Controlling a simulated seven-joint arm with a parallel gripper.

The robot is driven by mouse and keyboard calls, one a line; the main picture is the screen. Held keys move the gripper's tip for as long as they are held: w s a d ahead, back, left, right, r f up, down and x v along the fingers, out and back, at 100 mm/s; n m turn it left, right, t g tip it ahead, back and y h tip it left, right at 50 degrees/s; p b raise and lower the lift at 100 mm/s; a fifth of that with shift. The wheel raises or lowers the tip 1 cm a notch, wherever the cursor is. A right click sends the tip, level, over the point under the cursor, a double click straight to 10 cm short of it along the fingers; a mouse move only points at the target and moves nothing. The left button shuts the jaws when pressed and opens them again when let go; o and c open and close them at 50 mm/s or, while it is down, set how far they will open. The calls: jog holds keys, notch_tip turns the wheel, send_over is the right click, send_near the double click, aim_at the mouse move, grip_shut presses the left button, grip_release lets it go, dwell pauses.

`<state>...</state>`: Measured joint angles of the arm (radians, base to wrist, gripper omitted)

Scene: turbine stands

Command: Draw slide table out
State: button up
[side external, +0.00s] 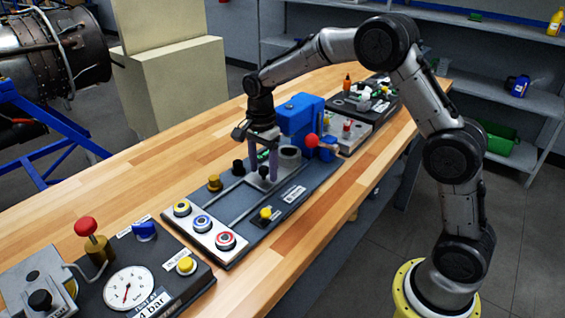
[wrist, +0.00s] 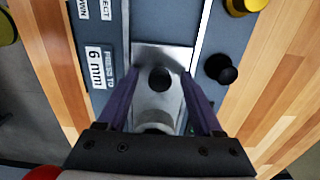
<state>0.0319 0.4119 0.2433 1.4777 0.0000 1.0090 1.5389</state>
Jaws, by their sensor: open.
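The slide table is a bright metal plate with a round black knob on its front part. In the wrist view the plate (wrist: 163,54) lies between two light rails, with the knob (wrist: 160,79) near the middle. In the side view the knob (side external: 263,173) stands close in front of the blue press block (side external: 299,118). My gripper (side external: 263,163) points down over the slide table, its purple fingers apart. In the wrist view the fingers of my gripper (wrist: 160,84) lie on either side of the knob with gaps. Whether the fingertips reach down to knob height is hard to tell.
A red ball lever (side external: 311,141) stands right of the press. A second black knob (side external: 238,166) and a brass knob (side external: 215,183) are left of the rails. Coloured buttons (side external: 203,223) line the front. The rails' front stretch is clear.

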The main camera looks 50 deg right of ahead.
dwell(0.7)
grip_shut()
